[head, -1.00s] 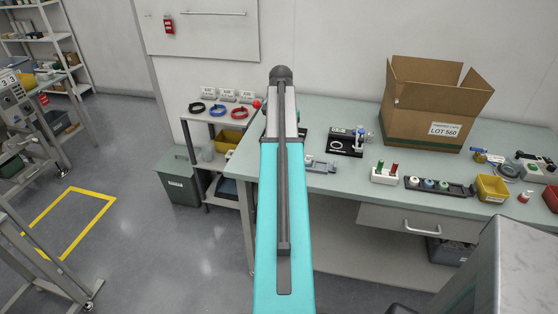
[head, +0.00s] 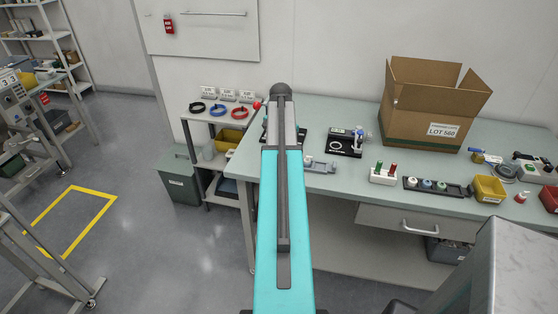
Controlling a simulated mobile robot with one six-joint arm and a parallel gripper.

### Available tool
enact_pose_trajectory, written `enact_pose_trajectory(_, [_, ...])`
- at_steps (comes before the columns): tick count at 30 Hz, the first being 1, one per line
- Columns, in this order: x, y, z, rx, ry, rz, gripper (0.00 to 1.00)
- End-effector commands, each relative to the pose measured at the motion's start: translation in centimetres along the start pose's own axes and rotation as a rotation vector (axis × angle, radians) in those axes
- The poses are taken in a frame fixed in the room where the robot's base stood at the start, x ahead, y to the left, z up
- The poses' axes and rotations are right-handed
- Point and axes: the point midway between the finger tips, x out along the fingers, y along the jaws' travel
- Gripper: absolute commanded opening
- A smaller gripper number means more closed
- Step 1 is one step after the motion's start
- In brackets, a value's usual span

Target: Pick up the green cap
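The green cap (head: 442,186) is small and sits in a dark tray (head: 456,190) on the workbench at the right in the head view. It stands in a row with a white cap (head: 412,181) and a blue cap (head: 427,184), at the right end of the three. My teal arm rises in the middle of the picture, well to the left of the tray. My gripper is not visible, so I cannot see whether it is open or holds anything. Nothing covers the green cap.
A white block (head: 383,178) with green and red pegs stands left of the tray. A yellow bin (head: 489,189) stands right of it. A big open carton (head: 420,123) is behind. A black fixture (head: 346,143) and a grey part (head: 320,166) lie nearer my arm.

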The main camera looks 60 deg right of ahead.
Motion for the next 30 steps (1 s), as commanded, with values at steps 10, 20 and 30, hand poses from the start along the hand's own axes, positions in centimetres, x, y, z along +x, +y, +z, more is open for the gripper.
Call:
enact_pose_trajectory(10, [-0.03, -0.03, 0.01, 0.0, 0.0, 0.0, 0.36])
enact_pose_trajectory(20, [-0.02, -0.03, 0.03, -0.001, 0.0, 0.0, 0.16])
enact_pose_trajectory(30, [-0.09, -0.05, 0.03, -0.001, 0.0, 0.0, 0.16])
